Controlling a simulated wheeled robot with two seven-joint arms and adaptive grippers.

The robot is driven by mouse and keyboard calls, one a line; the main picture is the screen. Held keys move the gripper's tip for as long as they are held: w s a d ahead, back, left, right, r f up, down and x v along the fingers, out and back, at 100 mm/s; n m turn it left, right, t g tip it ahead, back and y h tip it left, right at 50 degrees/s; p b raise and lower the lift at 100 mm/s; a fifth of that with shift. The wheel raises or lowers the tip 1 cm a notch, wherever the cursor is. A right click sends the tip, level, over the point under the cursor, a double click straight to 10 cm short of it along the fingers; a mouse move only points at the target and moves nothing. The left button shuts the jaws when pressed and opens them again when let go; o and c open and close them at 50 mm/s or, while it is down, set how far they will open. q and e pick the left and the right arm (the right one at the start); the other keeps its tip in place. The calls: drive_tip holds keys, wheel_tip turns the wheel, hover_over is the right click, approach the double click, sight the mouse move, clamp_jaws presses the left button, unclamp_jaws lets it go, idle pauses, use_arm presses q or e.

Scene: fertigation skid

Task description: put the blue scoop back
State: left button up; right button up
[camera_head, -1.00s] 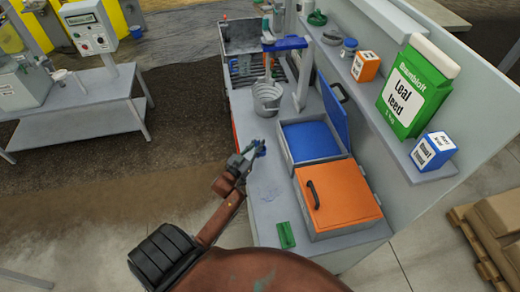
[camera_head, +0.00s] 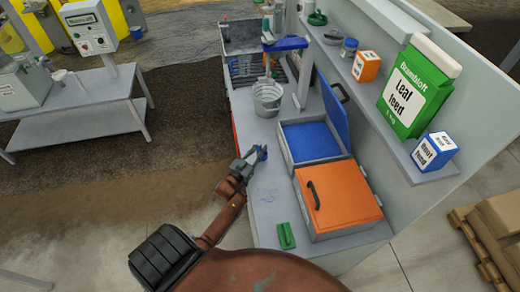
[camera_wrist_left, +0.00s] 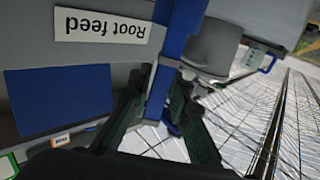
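My left gripper (camera_head: 258,154) is over the near left part of the worktop, left of the open bin. Its fingers are shut on a blue part that I take to be the blue scoop (camera_head: 263,152). In the left wrist view, the blue length of the scoop (camera_wrist_left: 172,65) runs up from between the dark fingers (camera_wrist_left: 165,95). The fingers hide part of it. The open bin (camera_head: 296,165) shows blue inside, with its blue lid (camera_head: 334,107) raised. Its "Root feed" label (camera_wrist_left: 100,25) appears upside down in the wrist view. My right gripper is not in view.
A metal bucket (camera_head: 267,98) and a stand with a blue top (camera_head: 286,44) are behind. An orange-lidded bin (camera_head: 338,195) and a green item (camera_head: 286,236) are in front. The shelf (camera_head: 425,168) holds packages. Worktop left of the bins is mostly clear.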

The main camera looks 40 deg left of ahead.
use_arm(q)
drive_tip(key=shift+o, duration=1.2)
drive_tip(key=shift+r, duration=0.1)
drive_tip(key=s, duration=0.4)
drive_tip(key=s+d, duration=0.1)
drive_tip(key=s, duration=0.7)
drive_tip(key=shift+d, duration=0.15)
drive_tip(key=shift+c, duration=0.3)
